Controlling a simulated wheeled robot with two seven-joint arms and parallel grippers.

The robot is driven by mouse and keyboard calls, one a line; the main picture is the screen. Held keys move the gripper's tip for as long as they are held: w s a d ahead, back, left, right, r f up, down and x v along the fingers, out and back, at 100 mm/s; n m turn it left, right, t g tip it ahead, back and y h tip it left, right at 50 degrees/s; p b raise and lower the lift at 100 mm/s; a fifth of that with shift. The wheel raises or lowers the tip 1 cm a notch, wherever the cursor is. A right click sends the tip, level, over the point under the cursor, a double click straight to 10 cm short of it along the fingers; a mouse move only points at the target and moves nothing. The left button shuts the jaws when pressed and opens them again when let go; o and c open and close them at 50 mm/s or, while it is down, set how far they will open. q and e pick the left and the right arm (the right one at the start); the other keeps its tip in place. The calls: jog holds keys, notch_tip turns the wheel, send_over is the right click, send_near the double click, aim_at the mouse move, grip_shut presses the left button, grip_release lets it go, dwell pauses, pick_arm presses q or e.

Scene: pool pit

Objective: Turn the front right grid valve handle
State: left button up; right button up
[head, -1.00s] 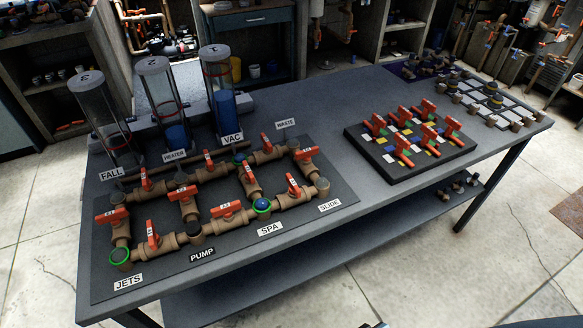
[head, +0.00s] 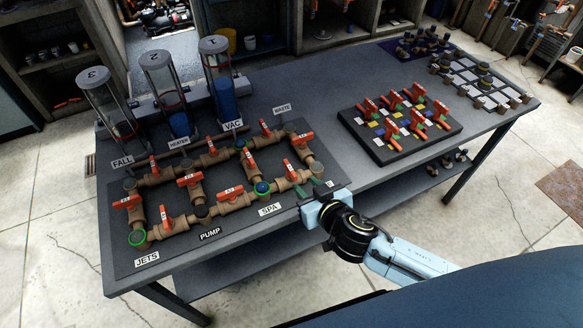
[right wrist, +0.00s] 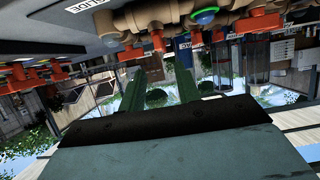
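The pipe grid with its orange-red valve handles lies on a dark board (head: 180,245) on the table. The front right handle (head: 289,168) stands tilted on the front pipe between the SPA label and the right corner. Another handle (head: 303,138) sits behind it on the right side pipe. My right gripper (head: 318,190) is just in front of the grid's right front corner, apart from the handles, and covers the SLIDE label. In the right wrist view, its two green fingers (right wrist: 168,75) are spread with nothing between them. Pipes and red handles show beyond the tips. My left gripper is out of view.
A second black board (head: 400,150) with several red handles lies to the right on the table. Three clear cylinders (head: 160,95) stand behind the grid. The grey table top (head: 345,180) is clear between the two boards. Pipes and neighbouring handles crowd the front right handle.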

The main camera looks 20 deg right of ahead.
aim_at(292, 171)
jog(key=x, duration=1)
jog(key=shift+f, duration=0.1)
grip_shut()
